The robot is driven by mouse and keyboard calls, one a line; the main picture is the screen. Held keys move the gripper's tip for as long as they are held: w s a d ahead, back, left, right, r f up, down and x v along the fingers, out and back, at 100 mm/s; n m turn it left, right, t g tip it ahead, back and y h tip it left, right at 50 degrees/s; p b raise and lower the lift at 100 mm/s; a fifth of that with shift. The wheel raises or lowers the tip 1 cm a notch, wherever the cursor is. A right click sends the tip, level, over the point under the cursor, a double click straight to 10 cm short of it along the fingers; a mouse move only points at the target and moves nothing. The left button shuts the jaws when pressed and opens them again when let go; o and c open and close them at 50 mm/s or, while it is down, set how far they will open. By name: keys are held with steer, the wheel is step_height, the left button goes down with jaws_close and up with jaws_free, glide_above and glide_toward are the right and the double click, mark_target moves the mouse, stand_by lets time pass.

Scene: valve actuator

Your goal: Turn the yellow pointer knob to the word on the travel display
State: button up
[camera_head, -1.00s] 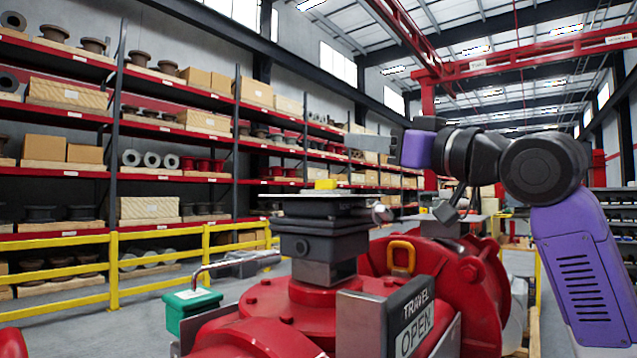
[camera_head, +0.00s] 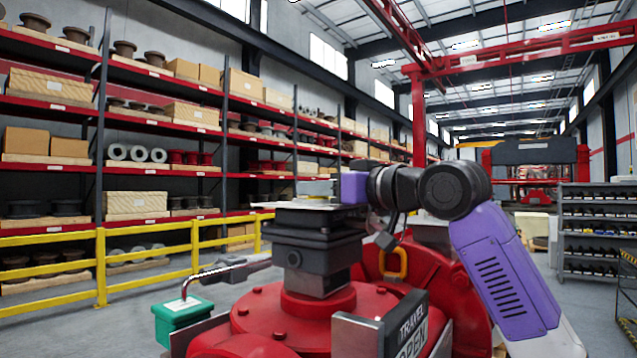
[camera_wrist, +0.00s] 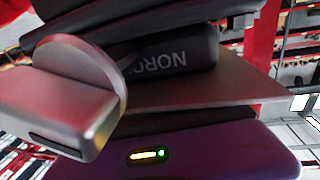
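The travel display (camera_head: 400,335) is a grey box on the red valve, at the lower edge of the head view. It reads TRAVEL above OPEN, with the lower word partly cut off. The dark actuator housing (camera_head: 315,245) has a flat plate (camera_head: 285,206) on top. I cannot make out the yellow pointer knob there now. The wrist view shows upside-down lettering on a dark body (camera_wrist: 175,62) close up. No yellow shows on a knob there.
A yellow lifting eye (camera_head: 393,262) stands right of the housing. Yellow railing (camera_head: 150,245) and shelving lie behind. Open floor (camera_head: 600,290) shows at right.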

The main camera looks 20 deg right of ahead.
steer(key=shift+w, duration=0.1)
jaws_close()
steer(key=shift+a, duration=0.15)
steer(key=shift+a+f+m+t+h+b, duration=0.1)
steer(key=shift+m+t+h+b, duration=0.2)
steer(key=shift+m+h+b, duration=0.3)
steer(key=m+t+h, duration=0.1)
steer(key=m+h, duration=0.1)
steer(key=h, duration=0.1)
steer(key=shift+h+b, duration=0.4)
steer(key=shift+m+h, duration=0.5)
steer(key=shift+h, duration=0.1)
steer(key=shift+d, duration=0.2)
steer(key=shift+r, duration=0.2)
